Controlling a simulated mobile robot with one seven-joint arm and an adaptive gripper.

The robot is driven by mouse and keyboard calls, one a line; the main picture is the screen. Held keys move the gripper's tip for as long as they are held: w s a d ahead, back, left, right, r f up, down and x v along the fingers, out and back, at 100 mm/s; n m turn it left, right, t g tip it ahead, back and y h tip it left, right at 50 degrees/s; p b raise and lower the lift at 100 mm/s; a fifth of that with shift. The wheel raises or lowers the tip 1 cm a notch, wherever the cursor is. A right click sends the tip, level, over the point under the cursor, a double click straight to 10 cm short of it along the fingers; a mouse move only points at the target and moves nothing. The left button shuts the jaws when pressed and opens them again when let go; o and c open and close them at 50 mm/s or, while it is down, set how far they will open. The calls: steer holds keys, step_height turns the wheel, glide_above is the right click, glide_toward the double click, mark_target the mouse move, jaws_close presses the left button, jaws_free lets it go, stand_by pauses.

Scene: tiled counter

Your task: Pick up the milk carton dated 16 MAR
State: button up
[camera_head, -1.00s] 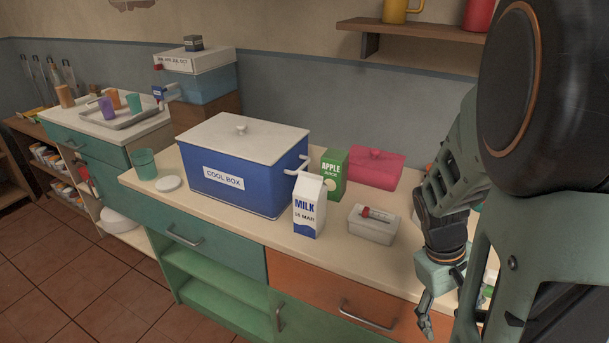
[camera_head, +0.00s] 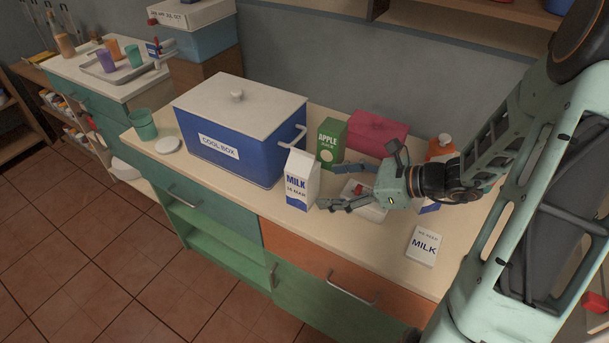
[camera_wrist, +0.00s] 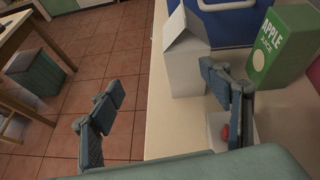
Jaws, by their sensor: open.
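The milk carton (camera_head: 301,182) stands upright on the counter at the front right corner of the cool box. Its date is small now; it reads 16 MAR in the earlier head view. My gripper (camera_head: 334,187) is open and empty, just right of the carton, with its fingers pointing left toward it. In the wrist view the carton (camera_wrist: 186,62) shows as a plain white side beyond the fingertips, nearer the right finger (camera_wrist: 216,75). A second MILK carton (camera_head: 423,245) is at the counter's right; its date is too small to read surely.
The blue cool box (camera_head: 230,140) stands behind the carton. The green apple juice carton (camera_head: 331,142) and pink box (camera_head: 378,132) are close behind my gripper. A white box (camera_head: 362,203) is partly hidden under it. The counter's front edge is near.

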mark_target(314, 168)
steer(key=w+a, duration=0.1)
steer(key=w+m+t, duration=0.1)
steer(key=w, duration=0.1)
steer(key=w+a+m, duration=0.1)
steer(key=w, duration=0.1)
steer(key=shift+w+a+r+t, duration=0.1)
steer(key=shift+w+a+t, duration=0.1)
steer(key=shift+a+t, duration=0.1)
steer(key=shift+x, duration=3)
steer(key=shift+w+d, duration=0.1)
steer(key=shift+d, duration=0.05)
jaws_close()
